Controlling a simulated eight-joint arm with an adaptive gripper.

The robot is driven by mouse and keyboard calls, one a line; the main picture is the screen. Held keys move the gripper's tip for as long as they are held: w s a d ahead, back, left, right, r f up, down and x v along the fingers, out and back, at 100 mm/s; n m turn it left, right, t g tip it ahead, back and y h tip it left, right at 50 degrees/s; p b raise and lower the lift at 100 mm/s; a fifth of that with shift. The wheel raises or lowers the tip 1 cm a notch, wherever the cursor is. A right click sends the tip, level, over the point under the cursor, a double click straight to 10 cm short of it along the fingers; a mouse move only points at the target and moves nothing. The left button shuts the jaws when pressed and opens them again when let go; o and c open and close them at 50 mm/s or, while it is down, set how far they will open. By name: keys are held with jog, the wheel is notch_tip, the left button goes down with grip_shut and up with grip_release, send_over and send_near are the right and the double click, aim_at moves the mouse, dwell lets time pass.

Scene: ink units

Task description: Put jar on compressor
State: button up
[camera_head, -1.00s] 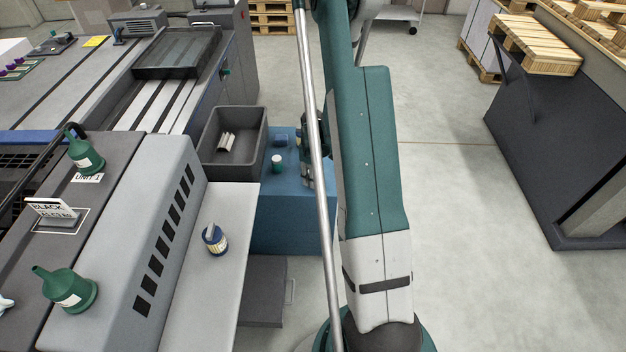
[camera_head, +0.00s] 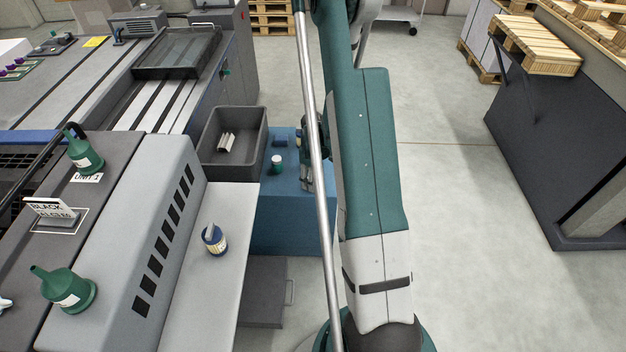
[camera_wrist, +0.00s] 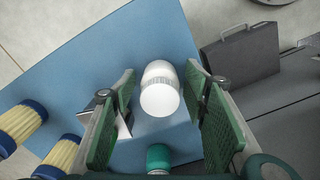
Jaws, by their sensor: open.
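A white jar-like item (camera_wrist: 160,92) with a ribbed band stands on a blue box top (camera_wrist: 75,80), between my gripper's fingers in the wrist view. My gripper (camera_wrist: 160,74) is open, with a green-padded finger on either side and gaps to the item. In the head view my gripper (camera_head: 306,172) is over the blue box (camera_head: 290,225), partly hidden by my arm and a rod. A green-topped jar (camera_head: 277,164) stands on the box and also shows in the wrist view (camera_wrist: 158,158). I cannot tell which thing is the compressor.
A blue-labelled tin (camera_head: 214,241) stands on the grey ledge (camera_head: 205,300). A dark open bin (camera_head: 250,155) holds pale rolls. Yellow filters with blue ends (camera_wrist: 18,122) lie at the left of the wrist view. A grey case (camera_wrist: 240,55) with a handle is below the box top.

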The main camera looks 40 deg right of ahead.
jog(key=shift+r, duration=0.1)
jog(key=shift+r+p, duration=1.35)
jog(key=shift+r, duration=4.7)
jog(key=shift+w+a+r, duration=0.15)
jog(key=shift+a+r, duration=0.2)
jog(key=shift+r, duration=0.15)
jog(key=s+a+r+m+t+h, duration=0.1)
jog(key=s+a+r+m+t, duration=0.15)
jog(key=a+r, duration=1.95)
jog(key=s+a+r+t, duration=0.2)
jog(key=s+a+r, duration=0.4)
jog(key=s+a, duration=0.1)
jog(key=s+a+r+m+t+y, duration=0.1)
jog(key=s+a+r+t, duration=0.1)
jog(key=s+a+r, duration=0.3)
jog(key=s+a, duration=0.3)
jog(key=a, duration=0.1)
jog(key=shift+s+a+r+t, duration=0.3)
jog(key=shift+a+r+t, duration=0.05)
jog(key=shift+a, duration=0.05)
